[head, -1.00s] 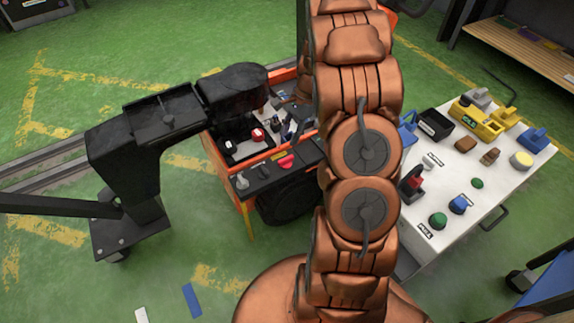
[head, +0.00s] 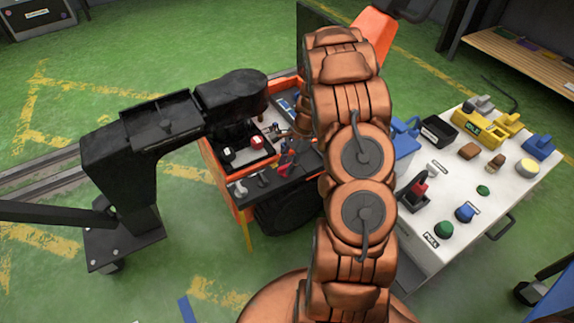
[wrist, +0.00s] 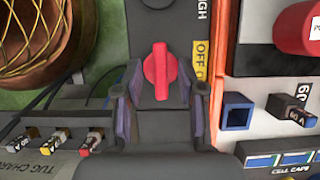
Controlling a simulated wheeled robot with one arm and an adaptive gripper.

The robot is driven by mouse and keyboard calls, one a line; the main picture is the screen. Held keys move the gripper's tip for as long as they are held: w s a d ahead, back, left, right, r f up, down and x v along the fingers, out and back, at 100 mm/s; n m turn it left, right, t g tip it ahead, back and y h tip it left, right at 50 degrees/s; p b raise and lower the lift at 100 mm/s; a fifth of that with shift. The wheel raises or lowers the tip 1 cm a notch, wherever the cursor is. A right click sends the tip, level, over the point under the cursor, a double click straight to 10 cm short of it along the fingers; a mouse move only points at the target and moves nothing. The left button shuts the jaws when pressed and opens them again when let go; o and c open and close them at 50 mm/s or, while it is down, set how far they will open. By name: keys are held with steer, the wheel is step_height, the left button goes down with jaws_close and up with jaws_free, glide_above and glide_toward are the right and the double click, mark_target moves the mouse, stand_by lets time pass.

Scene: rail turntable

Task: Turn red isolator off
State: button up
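The red isolator (wrist: 160,72) is a red knob on a dark panel in the wrist view, with its grip upright in the picture. A yellow label (wrist: 201,62) reading OFF is beside it on the right. My gripper (wrist: 161,78) is open, with one finger on each side of the knob and narrow gaps showing; contact cannot be told.
A black gantry-like stand (head: 125,175) is left of the cart. A white table (head: 470,215) with buttons and blocks is at right.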

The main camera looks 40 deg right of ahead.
steer(key=shift+f, duration=0.15)
jaws_close()
